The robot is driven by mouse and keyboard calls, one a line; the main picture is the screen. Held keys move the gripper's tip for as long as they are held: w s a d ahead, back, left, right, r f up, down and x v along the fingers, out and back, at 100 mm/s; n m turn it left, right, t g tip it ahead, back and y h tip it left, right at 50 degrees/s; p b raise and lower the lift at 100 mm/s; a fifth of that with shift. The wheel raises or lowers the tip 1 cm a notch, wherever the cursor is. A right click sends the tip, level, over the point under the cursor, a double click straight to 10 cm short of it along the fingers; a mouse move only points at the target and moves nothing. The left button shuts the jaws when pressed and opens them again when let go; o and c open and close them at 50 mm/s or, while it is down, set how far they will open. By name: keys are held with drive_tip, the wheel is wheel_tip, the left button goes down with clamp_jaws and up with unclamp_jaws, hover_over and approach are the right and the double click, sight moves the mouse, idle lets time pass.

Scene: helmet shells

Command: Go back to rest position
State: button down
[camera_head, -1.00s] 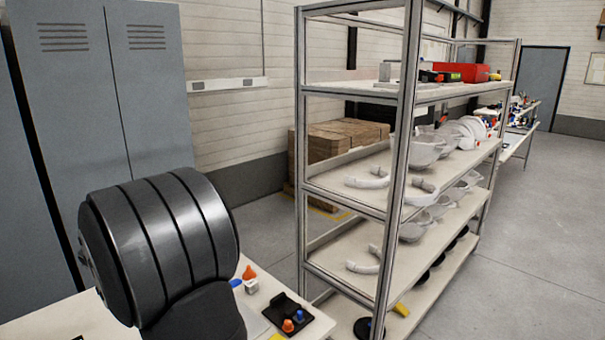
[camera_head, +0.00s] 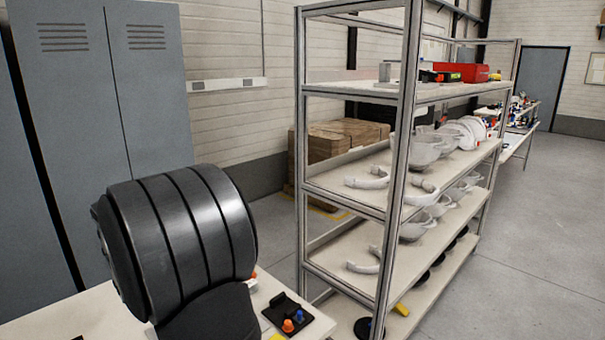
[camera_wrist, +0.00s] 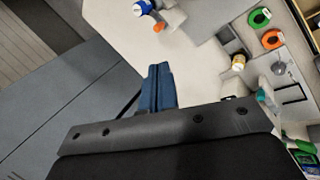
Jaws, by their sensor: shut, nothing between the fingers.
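My gripper (camera_wrist: 158,82) shows in the wrist view as blue fingers closed together, with nothing between them. It is above or in front of the pale worktable (camera_wrist: 125,28), apart from the objects on it. In the head view, a large dark ribbed part of my arm fills the lower left. The gripper's fingers do not show in the head view.
A metal shelf rack (camera_head: 402,190) with white helmet shells (camera_head: 428,148) stands right of my arm. A black tray (camera_head: 290,318) with small coloured parts lies on the table. Grey lockers (camera_head: 60,130) stand at the left. Green (camera_wrist: 259,17) and orange (camera_wrist: 272,39) rings show in the wrist view.

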drive_tip(key=shift+w+d+r+n+g, duration=0.1)
drive_tip(key=shift+d+r+n+g, duration=0.15)
drive_tip(key=shift+r+n, duration=0.7)
drive_tip(key=shift+w+d+r+n+g, duration=0.25)
drive_tip(key=shift+r+n, duration=0.45)
drive_tip(key=shift+n, duration=0.35)
drive_tip(key=shift+d+r+n+g, duration=0.2)
drive_tip(key=shift+d+r+n, duration=0.1)
drive_tip(key=shift+r+n, duration=0.65)
drive_tip(key=shift+f, duration=0.1)
